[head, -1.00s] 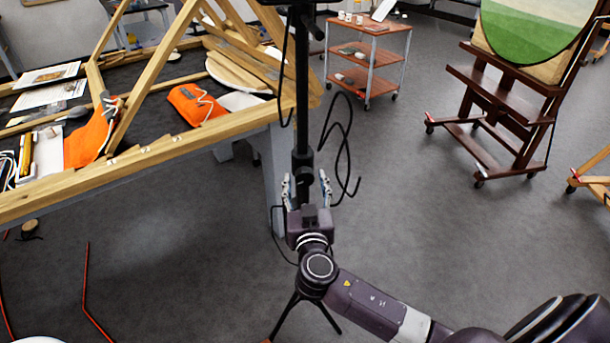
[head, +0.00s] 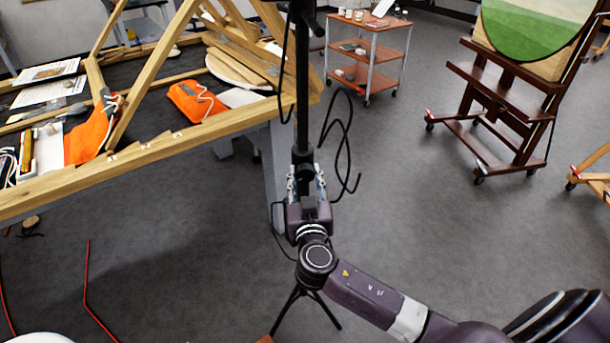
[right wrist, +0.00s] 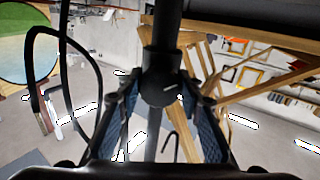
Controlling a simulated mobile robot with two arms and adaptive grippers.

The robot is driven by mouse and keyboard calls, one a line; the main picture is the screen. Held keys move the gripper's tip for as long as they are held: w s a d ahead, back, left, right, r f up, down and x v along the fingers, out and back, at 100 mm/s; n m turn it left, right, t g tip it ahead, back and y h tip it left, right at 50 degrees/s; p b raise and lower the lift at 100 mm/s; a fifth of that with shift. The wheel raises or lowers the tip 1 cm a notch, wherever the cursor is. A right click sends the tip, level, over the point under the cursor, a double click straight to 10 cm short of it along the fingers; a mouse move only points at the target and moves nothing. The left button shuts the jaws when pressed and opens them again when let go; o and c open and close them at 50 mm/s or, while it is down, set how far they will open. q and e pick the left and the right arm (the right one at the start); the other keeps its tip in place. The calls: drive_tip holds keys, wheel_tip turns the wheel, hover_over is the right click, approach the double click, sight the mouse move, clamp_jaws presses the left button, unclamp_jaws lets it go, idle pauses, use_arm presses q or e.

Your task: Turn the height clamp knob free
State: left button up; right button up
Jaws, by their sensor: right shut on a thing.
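A black upright stand with a thin pole (head: 302,90) rises in the middle of the head view, its tripod legs (head: 303,296) spread on the floor. A dark collar (head: 302,158) sits on the pole just above my right gripper (head: 306,177). In the right wrist view, the round black clamp knob (right wrist: 161,86) is in front of the pole (right wrist: 167,25), between the two blue-padded fingers of my right gripper (right wrist: 162,105). That gripper is shut on the knob. In the head view the gripper hides most of the knob. My left gripper is not in view.
A wooden-edged table (head: 150,155) with orange cloth (head: 195,102) stands left of the pole. Black cables (head: 340,120) loop right beside the pole. A trolley (head: 368,55) and an easel (head: 505,95) stand further back. Open floor lies to the right.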

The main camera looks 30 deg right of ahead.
drive_tip(key=shift+f+n+b, duration=0.1)
drive_tip(key=shift+n+b, duration=0.65)
drive_tip(key=shift+n, duration=0.55)
drive_tip(key=n, duration=0.3)
drive_tip(key=shift+d+n, duration=0.1)
drive_tip(key=shift+n, duration=0.2)
drive_tip(key=n, duration=0.4)
drive_tip(key=shift+r+n+p, duration=0.25)
drive_tip(key=shift+n+p, duration=0.65)
drive_tip(key=shift+n, duration=1.7)
drive_tip(key=o, duration=1.2)
